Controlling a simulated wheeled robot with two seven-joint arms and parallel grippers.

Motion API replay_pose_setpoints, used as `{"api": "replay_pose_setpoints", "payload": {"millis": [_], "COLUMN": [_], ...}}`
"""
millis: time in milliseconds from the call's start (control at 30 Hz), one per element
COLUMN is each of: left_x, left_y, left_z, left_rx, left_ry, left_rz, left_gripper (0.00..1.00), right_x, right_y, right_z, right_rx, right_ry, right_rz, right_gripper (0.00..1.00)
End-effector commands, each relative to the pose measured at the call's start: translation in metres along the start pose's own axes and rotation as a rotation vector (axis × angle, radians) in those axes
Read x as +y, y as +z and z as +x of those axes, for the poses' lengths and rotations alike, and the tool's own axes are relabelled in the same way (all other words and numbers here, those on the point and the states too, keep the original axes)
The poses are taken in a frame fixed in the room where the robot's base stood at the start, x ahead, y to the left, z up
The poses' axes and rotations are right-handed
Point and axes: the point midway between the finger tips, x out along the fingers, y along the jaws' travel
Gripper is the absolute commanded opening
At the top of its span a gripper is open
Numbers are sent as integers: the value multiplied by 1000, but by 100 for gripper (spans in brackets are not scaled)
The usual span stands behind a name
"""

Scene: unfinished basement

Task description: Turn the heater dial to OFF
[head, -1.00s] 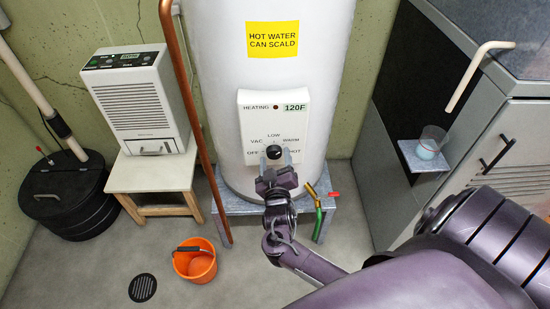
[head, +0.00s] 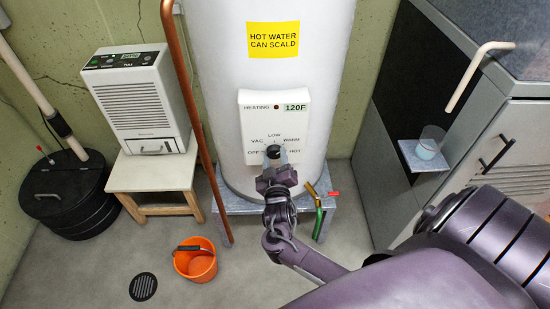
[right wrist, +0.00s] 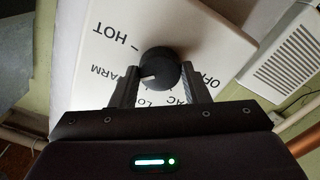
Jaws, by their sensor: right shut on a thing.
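The heater dial (head: 273,152) is a round black knob on the white control panel (head: 299,121) of the water heater. In the right wrist view the dial (right wrist: 160,66) has a white pointer mark turned toward WARM. The labels HOT, WARM, LOW, VAC and OFF ring it, some partly covered by the fingers. My right gripper (head: 274,158) is at the dial, with one finger on each side. It is shut on the dial in the right wrist view (right wrist: 159,87). The panel display reads 120F. My left gripper is not in view.
A copper pipe (head: 187,100) runs down left of the white tank (head: 221,83). A valve with a green hose (head: 319,215) is below right. An orange bucket (head: 195,262) stands on the floor. A grey cabinet (head: 460,165) with a small shelf stands at right.

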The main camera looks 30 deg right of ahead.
Motion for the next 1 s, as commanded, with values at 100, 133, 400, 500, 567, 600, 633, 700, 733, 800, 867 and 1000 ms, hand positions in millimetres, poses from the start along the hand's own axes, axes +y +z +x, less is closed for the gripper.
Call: {"api": "replay_pose_setpoints", "payload": {"millis": [100, 133, 400, 500, 567, 600, 633, 700, 733, 800, 867, 1000], "left_x": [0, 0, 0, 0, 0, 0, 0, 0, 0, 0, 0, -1], "left_y": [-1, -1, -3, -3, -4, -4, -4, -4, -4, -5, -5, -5], "left_z": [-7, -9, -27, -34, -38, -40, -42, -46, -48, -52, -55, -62], "left_rx": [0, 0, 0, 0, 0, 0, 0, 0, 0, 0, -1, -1], "left_ry": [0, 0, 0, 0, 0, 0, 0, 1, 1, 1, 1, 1], "left_rz": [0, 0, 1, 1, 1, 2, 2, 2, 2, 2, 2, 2], "left_gripper": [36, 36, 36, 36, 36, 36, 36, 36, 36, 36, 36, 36], "right_x": [1, 1, 2, 1, 1, 1, 1, 2, 2, 1, 1, 1], "right_y": [-2, -2, -3, -3, -3, -2, -2, -3, -3, -3, -2, -2], "right_z": [0, 0, 0, 0, 0, 0, 0, 0, 0, 0, 0, 0], "right_rx": [-1, -1, -1, 0, 0, -1, -1, -1, 0, 1, 0, -1], "right_ry": [-1, -1, -1, -2, -2, -2, -1, 0, 0, -1, -2, -1], "right_rz": [-58, -76, -304, -400, -458, -496, -524, -590, -619, -686, -743, -875], "right_gripper": [19, 19, 19, 19, 19, 19, 19, 19, 19, 19, 19, 19]}}
